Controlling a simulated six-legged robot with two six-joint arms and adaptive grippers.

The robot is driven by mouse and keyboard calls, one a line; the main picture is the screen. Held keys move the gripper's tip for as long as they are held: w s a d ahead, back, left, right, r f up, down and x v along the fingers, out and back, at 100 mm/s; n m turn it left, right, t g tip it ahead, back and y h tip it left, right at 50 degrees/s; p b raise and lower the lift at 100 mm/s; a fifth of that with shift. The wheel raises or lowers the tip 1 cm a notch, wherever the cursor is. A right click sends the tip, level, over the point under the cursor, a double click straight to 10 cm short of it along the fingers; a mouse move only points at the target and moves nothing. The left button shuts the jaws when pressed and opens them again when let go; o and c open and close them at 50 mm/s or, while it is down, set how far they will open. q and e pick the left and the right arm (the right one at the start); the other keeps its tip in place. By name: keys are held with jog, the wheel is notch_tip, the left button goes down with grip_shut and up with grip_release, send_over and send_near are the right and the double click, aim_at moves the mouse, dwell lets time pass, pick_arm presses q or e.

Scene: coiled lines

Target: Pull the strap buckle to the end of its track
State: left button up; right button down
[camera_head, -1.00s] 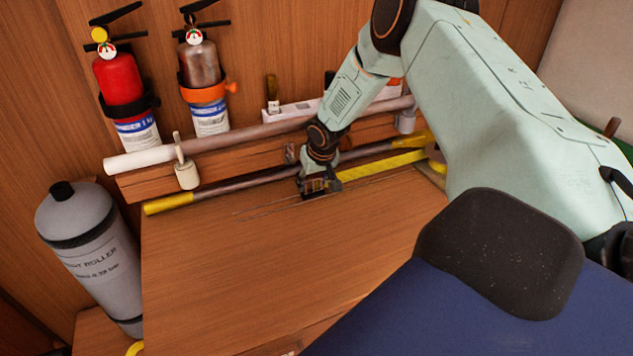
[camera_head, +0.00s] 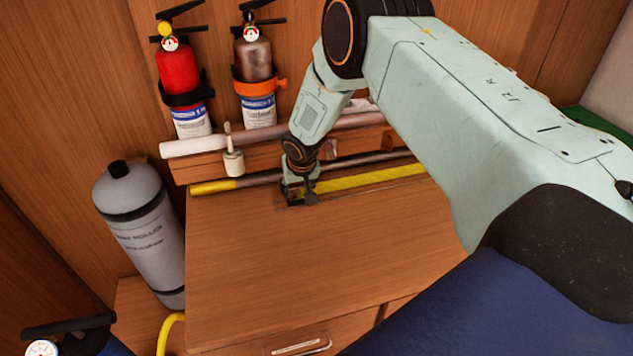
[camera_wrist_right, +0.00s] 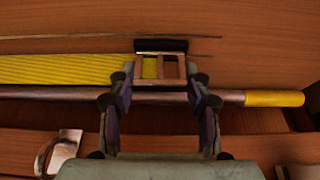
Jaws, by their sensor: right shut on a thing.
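The buckle (camera_wrist_right: 174,66), a brown metal frame with a dark bar, shows in the right wrist view at the end of the yellow strap (camera_wrist_right: 65,69). My right gripper (camera_wrist_right: 160,82) is shut on it, one finger on each side. In the head view the right gripper (camera_head: 298,194) is low over the wooden top and hides most of the buckle. The yellow strap (camera_head: 375,178) runs from it to the right. Thin dark track lines (camera_wrist_right: 205,36) continue a short way past the buckle in the wrist view. My left gripper is not in view.
A dark pole with a yellow end (camera_head: 212,187) lies just behind the strap, and a pale pole (camera_head: 200,146) lies above it. Two extinguishers (camera_head: 183,88) hang on the wall. A grey cylinder (camera_head: 140,235) stands at left. The wooden top (camera_head: 270,265) in front is clear.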

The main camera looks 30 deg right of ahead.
jog(key=shift+w+a, duration=0.3)
jog(key=shift+a, duration=0.35)
jog(key=c, duration=0.6)
grip_release()
jog(key=v, duration=1.2)
jog(key=shift+s, duration=0.1)
